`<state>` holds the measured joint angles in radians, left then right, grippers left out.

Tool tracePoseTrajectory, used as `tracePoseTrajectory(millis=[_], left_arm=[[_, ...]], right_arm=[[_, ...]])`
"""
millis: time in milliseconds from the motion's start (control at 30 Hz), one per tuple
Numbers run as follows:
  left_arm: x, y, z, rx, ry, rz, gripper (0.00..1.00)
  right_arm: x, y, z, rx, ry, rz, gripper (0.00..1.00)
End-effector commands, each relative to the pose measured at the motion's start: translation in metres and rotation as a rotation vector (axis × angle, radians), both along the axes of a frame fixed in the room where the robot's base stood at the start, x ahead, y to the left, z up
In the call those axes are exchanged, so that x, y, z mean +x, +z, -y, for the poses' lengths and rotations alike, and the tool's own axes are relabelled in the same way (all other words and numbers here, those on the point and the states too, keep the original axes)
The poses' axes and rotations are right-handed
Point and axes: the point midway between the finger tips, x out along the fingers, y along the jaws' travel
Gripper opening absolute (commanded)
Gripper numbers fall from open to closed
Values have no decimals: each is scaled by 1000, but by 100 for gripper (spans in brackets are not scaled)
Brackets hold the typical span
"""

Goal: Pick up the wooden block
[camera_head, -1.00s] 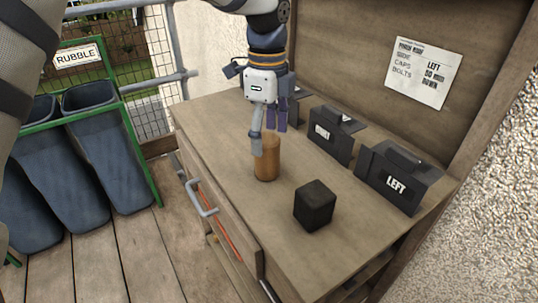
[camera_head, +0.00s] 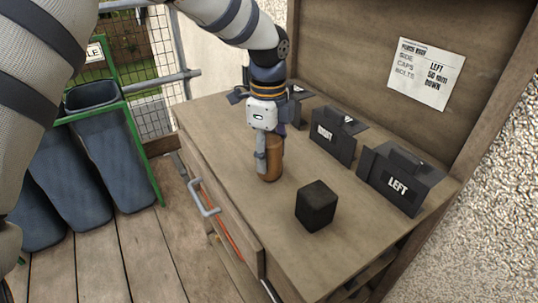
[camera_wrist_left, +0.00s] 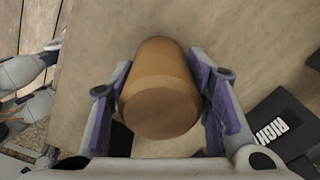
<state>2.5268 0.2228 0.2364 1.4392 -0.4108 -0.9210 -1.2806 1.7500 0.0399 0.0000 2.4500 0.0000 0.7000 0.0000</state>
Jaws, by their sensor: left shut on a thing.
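The wooden block (camera_head: 273,165) is a brown upright cylinder standing on the workbench top. It also shows in the left wrist view (camera_wrist_left: 160,92), seen end-on from above between two purple-padded fingers. My left gripper (camera_head: 268,157) points down over the block and is shut on it, with one finger on each side. The far finger is mostly hidden in the head view. The block's base appears to rest on the bench. My right gripper is not in view.
A dark cube (camera_head: 317,206) sits on the workbench (camera_head: 240,215) in front of the block. Black holders marked RIGHT (camera_head: 331,139) and LEFT (camera_head: 399,186) stand along the back. A paper notice (camera_head: 426,74) hangs on the back panel. Blue bins (camera_head: 105,160) stand at left.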

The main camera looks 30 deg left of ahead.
Motion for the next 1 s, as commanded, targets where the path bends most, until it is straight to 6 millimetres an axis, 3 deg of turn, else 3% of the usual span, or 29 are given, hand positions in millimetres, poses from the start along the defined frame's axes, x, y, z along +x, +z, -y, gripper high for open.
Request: tracePoseTrajectory(millis=[133, 233, 300, 500, 800, 1000], left_arm=[[1, 7, 0, 0, 0, 2, 12], [1, 23, 0, -1, 0, 6, 12], [-2, 40, 4, -1, -2, 6, 12], [-33, 100, 40, 1, -4, 15, 12], [-82, 128, 98, 1, -1, 6, 12], [-90, 131, 107, 0, 0, 0, 12]], right_arm=[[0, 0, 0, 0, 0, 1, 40], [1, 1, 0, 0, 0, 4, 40], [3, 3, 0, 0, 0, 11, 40], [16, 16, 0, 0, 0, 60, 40], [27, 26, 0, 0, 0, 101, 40], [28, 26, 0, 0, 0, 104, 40]])
